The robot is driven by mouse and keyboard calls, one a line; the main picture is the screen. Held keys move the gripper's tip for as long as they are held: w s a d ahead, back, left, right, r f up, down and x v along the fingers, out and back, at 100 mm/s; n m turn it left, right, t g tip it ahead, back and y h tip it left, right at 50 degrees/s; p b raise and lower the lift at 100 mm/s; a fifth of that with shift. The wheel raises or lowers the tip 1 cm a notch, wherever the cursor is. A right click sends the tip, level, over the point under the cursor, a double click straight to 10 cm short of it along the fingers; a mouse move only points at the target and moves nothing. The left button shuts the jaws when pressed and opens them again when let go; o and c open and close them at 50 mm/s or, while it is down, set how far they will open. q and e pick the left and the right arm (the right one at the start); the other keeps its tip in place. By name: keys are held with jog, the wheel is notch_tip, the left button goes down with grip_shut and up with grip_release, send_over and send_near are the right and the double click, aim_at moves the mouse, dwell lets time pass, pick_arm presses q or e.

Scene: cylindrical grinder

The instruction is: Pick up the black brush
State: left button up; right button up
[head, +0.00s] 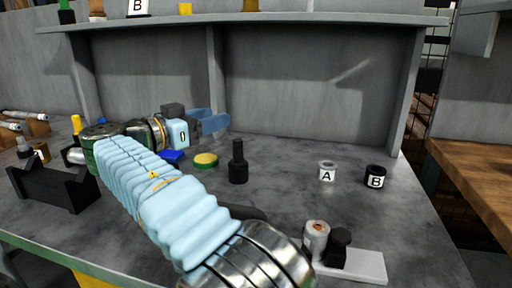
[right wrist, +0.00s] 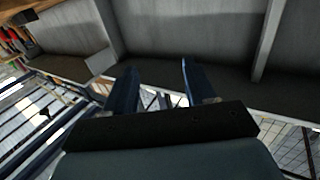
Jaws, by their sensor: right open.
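An upright black object (head: 238,165) with a narrow top and wider base stands mid-table in the head view; I cannot tell for sure that it is the brush. A dark, low shape (head: 248,212) lies partly hidden behind my right arm. My right gripper (head: 215,121) is above the table, left of the upright black object and apart from it, its blue fingers pointing right. In the right wrist view, its two fingers (right wrist: 158,82) are spread with nothing held between them. My left gripper is not in view.
A yellow-green round tin (head: 205,160) and a blue item (head: 172,156) sit below the gripper. Jars A (head: 327,171) and B (head: 376,177) stand at right. A white block (head: 360,266) lies in front. A grey shelf (head: 290,18) overhangs the back.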

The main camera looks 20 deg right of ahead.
send_near(237, 140)
jog(key=x, duration=0.7)
jog(key=p+x, duration=0.1)
jog(key=x, duration=0.1)
jog(key=shift+d+f, duration=0.15)
jog(key=shift+f, duration=0.1)
jog(key=shift+w+d+f, duration=0.1)
jog(key=shift+w+d, duration=0.15)
jog(key=shift+d, duration=0.15)
grip_shut()
